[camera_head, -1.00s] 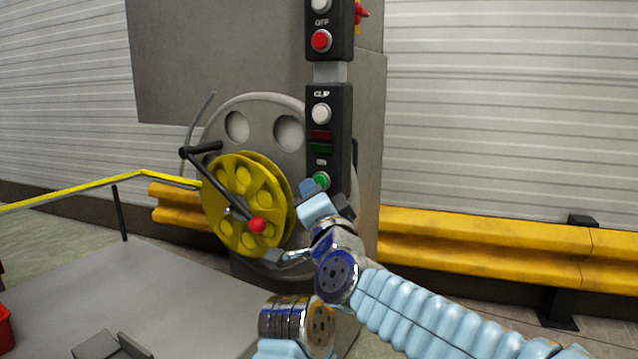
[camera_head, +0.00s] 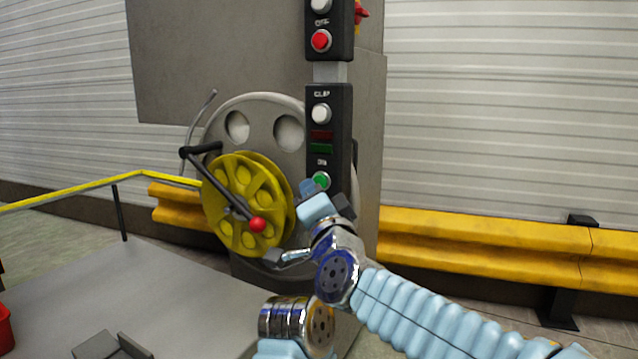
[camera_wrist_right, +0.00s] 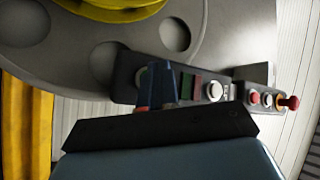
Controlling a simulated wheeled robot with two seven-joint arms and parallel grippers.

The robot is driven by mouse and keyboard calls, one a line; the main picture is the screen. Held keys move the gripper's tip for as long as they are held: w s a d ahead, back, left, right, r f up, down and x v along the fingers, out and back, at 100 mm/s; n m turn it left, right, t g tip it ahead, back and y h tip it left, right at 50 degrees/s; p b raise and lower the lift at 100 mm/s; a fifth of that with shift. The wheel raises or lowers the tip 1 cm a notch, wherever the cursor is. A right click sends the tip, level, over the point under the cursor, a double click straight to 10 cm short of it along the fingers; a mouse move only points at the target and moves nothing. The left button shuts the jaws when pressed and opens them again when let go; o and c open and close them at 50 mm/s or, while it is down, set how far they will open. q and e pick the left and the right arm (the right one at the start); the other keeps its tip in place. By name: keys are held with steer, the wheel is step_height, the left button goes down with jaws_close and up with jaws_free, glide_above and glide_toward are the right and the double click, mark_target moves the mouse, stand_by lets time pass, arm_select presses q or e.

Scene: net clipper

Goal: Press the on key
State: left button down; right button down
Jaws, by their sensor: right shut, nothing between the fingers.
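The green on key (camera_head: 320,180), labelled ON, is at the bottom of the lower black control box (camera_head: 344,135) in the head view. My right gripper (camera_head: 309,188) is shut and empty, its fingertips just below and left of the green key. I cannot tell from the head view whether they touch it. In the right wrist view the shut fingers (camera_wrist_right: 158,85) point at the end of the control box (camera_wrist_right: 185,80) and hide most of the key there.
Above the on key are a green and a red indicator, a white CLIP button (camera_head: 321,113) and a red OFF button (camera_head: 321,41). A yellow reel (camera_head: 243,205) with a red-knobbed crank stands left of the gripper. A yellow guard rail (camera_head: 490,246) runs behind on the right.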

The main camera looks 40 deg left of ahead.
steer(key=shift+w, duration=0.1)
steer(key=shift+w, duration=0.3)
steer(key=shift+w+a, duration=0.1)
steer(key=shift+w, duration=0.35)
stand_by(0.8)
steer(key=shift+s, duration=0.85)
steer(key=s, duration=0.3)
steer(key=s+b, duration=0.1)
steer(key=s, duration=0.1)
steer(key=shift+d, duration=0.4)
